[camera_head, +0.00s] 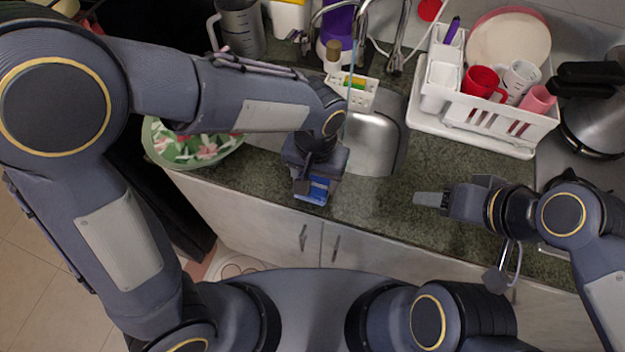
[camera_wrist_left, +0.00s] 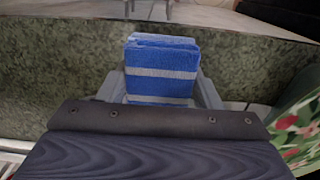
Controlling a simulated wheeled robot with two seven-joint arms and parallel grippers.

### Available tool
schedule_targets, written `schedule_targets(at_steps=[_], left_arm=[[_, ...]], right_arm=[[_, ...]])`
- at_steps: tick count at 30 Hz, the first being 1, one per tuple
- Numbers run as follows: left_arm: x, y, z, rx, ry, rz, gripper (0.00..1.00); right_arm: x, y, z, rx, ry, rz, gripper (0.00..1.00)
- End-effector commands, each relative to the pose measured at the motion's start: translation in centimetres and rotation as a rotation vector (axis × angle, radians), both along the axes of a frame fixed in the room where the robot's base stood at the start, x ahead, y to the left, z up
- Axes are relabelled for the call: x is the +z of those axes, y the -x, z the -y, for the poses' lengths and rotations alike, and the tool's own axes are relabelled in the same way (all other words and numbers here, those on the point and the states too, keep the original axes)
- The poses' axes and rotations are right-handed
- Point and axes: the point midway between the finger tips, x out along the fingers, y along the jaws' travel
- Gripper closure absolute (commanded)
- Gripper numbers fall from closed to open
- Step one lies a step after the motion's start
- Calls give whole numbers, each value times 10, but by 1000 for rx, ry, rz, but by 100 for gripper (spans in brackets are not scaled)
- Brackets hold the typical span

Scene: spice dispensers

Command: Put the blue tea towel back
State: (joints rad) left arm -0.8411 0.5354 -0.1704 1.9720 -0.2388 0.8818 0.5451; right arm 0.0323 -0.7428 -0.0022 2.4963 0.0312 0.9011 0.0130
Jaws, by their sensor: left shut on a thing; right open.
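The blue tea towel (camera_head: 317,189) has white stripes and looks folded. It is at the front edge of the green counter, in front of the sink. My left gripper (camera_head: 312,187) is shut on it; the arm hides part of the towel from above. In the left wrist view the towel (camera_wrist_left: 162,68) sits between the fingers of the left gripper (camera_wrist_left: 160,92), with its striped face showing. My right gripper (camera_head: 432,199) is open and empty over the counter to the right. I cannot tell whether the towel touches the counter.
A white dish rack (camera_head: 487,128) with cups and plates stands at the right. The sink (camera_head: 374,145) lies behind the towel. A floral-patterned bowl (camera_head: 190,148) is at the left. Cabinet handles (camera_head: 303,237) are below the counter edge. The counter between my grippers (camera_head: 385,205) is clear.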

Motion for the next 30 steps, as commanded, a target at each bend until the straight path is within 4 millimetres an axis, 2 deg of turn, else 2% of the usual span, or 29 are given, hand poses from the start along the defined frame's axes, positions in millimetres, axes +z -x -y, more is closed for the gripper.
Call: schedule_targets(at_steps=[5,11,23,24,28,30], left_arm=[[-14,-10,-6,2,-3,-2,70],[-41,-9,-5,-2,-1,-1,70],[-47,-9,-5,-1,0,1,70],[-46,-9,-5,-1,0,1,39],[-45,-9,-5,-1,0,1,22],[-45,-9,-5,-1,0,1,20]], right_arm=[[3,0,0,0,0,0,45],[2,0,0,0,0,0,45],[-2,0,0,0,0,0,45],[-1,0,0,0,0,0,45],[-1,0,0,0,0,0,45],[-1,0,0,0,0,0,45]])
